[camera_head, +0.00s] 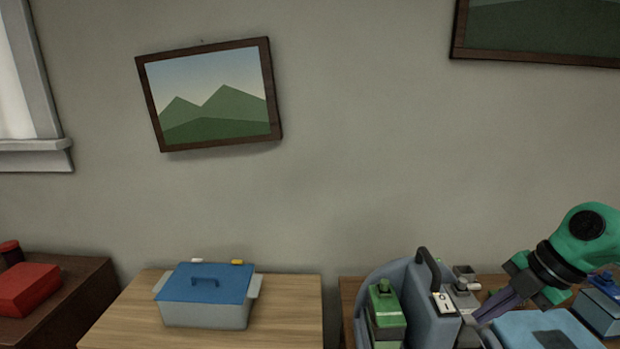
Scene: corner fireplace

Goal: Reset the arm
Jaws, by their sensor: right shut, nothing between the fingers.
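My right arm comes in from the right edge, green with black joints. My right gripper (484,314) points down and to the left, its purple-grey fingers shut with nothing seen between them. Its tips are close to a blue-grey caddy (431,300) with a dark handle, and I cannot tell whether they touch it. My left gripper is not in view.
A grey pot with a blue lid (205,294) stands on a wooden table (285,310). A green bottle (385,312) is in the caddy. A red box (28,289) sits at the left on a dark cabinet. A tilted picture (210,95) hangs on the wall.

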